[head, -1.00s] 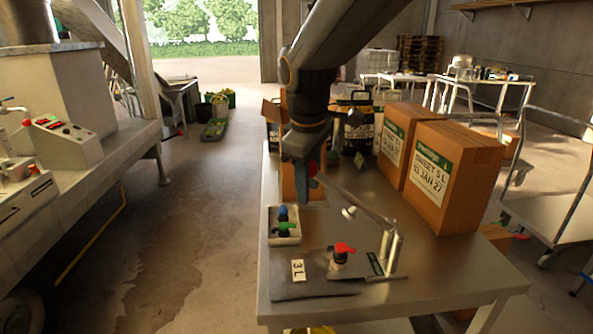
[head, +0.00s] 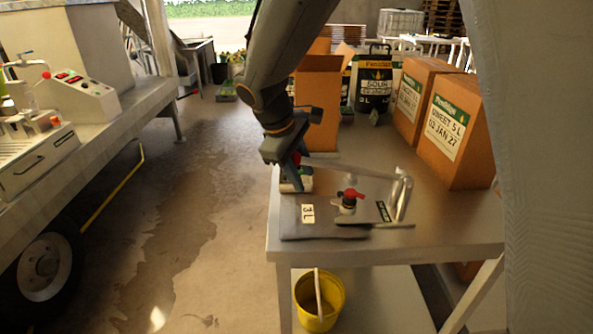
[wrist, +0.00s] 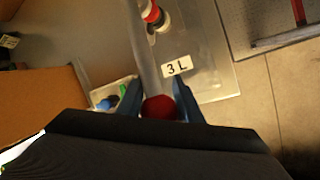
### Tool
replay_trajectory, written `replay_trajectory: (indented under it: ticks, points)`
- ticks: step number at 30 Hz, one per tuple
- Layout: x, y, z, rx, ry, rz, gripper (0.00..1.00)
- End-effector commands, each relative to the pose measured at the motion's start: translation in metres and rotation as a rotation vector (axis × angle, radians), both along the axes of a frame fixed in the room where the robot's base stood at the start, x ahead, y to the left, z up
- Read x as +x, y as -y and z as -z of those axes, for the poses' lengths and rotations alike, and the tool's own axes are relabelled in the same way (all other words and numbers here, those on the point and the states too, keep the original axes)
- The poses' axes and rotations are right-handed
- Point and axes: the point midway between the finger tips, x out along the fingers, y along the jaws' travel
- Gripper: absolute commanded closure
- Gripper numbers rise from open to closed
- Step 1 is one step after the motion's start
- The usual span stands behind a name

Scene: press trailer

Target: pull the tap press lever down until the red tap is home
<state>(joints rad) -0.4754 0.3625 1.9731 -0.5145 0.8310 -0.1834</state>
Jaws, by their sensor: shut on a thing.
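The tap press stands on the metal table, its upright post (head: 402,198) at the right. Its lever (head: 362,172) runs left from the post to my gripper (head: 297,172) and looks close to level. My gripper is shut on the lever's red knob (wrist: 160,107), which sits between the blue fingers in the wrist view. The red tap (head: 350,194) sits upright on the silver pouch (head: 325,228) marked 3 L, below the lever; it also shows in the wrist view (wrist: 151,13). I cannot tell whether the press head touches the tap.
A small tray (head: 289,186) with coloured taps is partly hidden behind my gripper. An open carton (head: 318,110) stands behind, and two closed cartons (head: 455,130) stand at the right. A yellow bucket (head: 319,303) is under the table. Open floor lies to the left.

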Motion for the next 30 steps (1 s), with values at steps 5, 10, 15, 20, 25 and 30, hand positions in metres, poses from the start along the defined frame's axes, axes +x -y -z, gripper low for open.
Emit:
replay_trajectory:
  ticks: [5,10,15,20,25,30]
  points:
    - [0.001,0.006,0.002,-0.006,-0.001,0.005,1.00]
    - [0.002,0.006,0.001,-0.007,0.000,0.004,1.00]
    - [0.001,0.004,0.001,-0.006,0.000,0.001,0.49]
    - [0.000,0.000,0.001,-0.003,0.000,-0.005,0.49]
    - [0.000,-0.002,-0.002,-0.001,0.002,-0.006,0.49]
    - [-0.003,-0.008,-0.020,0.000,0.005,-0.006,0.49]
